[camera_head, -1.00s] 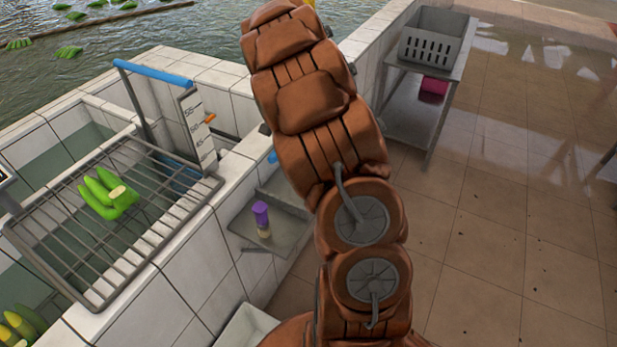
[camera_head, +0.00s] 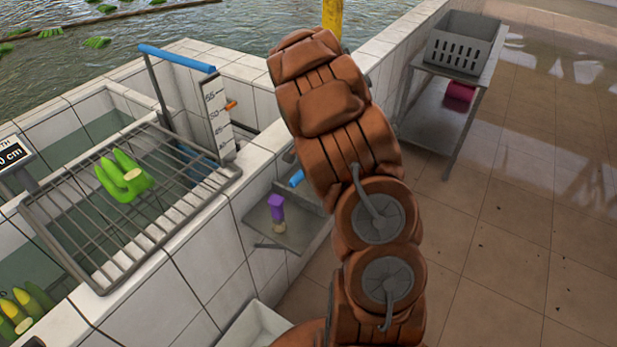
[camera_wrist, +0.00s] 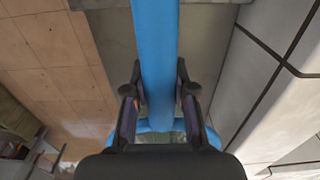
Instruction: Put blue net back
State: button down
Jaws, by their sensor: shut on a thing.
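A blue shaft (camera_wrist: 155,45) runs between the fingers of my gripper (camera_wrist: 160,95) in the wrist view, and my gripper is shut on it. A blue curved part (camera_wrist: 170,126), apparently the net's rim, shows beyond the fingers. In the head view a short blue end (camera_head: 296,178) shows beside my arm, just above the grey wall tray (camera_head: 295,232); I cannot tell whether it touches the tray. My gripper is hidden behind my arm there, and the net's mesh is not clearly visible.
A purple-handled brush (camera_head: 277,208) stands on the tray. A wire rack (camera_head: 75,235) with green bananas (camera_head: 122,180) spans the tiled basin. A blue-topped rail (camera_head: 175,57) and depth gauge (camera_head: 217,115) stand at the basin.

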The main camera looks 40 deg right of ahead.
jog(key=shift+f+p, duration=0.65)
jog(key=shift+f, duration=1.75)
jog(key=c, duration=1)
grip_release()
jog(key=shift+r, duration=0.1)
jog(key=shift+o, duration=0.2)
